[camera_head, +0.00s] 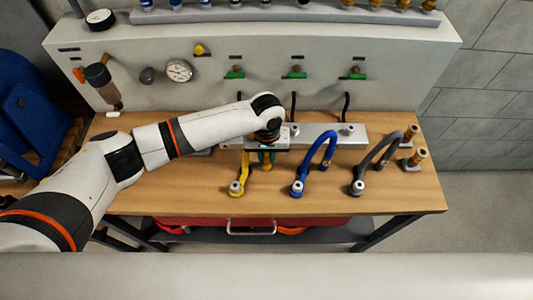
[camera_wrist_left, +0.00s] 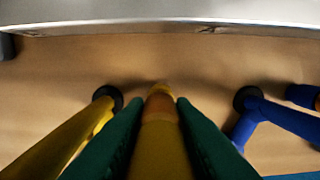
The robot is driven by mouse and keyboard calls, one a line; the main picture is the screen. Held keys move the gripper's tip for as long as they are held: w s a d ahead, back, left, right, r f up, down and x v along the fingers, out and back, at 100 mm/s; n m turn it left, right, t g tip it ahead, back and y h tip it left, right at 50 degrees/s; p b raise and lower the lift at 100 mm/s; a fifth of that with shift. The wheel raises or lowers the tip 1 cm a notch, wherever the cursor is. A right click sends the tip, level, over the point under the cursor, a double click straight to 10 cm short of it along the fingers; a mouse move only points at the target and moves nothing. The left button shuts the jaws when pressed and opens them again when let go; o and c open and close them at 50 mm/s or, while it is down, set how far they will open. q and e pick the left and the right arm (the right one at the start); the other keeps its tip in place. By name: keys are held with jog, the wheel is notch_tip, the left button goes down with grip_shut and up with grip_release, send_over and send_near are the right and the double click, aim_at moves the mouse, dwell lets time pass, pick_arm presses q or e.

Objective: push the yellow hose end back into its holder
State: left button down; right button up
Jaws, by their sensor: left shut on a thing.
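My left gripper (camera_head: 266,158) reaches over the table in front of the metal rail (camera_head: 325,129). In the left wrist view its green fingers (camera_wrist_left: 160,125) are shut on the yellow hose end (camera_wrist_left: 160,148), one on each side. The hose end's brownish collar and rounded yellow tip point toward the rail and appear apart from it. The yellow hose (camera_head: 243,178) curves down to a fitting at the table front; its upper part is hidden by my gripper. The holder's opening cannot be made out. My right gripper is not in view.
Brass-ended fittings (camera_head: 417,157) stand at the table's right end. Behind is a panel with a gauge (camera_head: 179,70) and green-handled valves (camera_head: 297,73). The table's left front is clear.

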pick_arm(q)
jog(key=shift+f, duration=0.4)
jog(key=c, duration=1.1)
grip_release()
jog(key=shift+c, duration=0.2)
notch_tip(320, 180, up, 12)
jog(key=shift+b, duration=1)
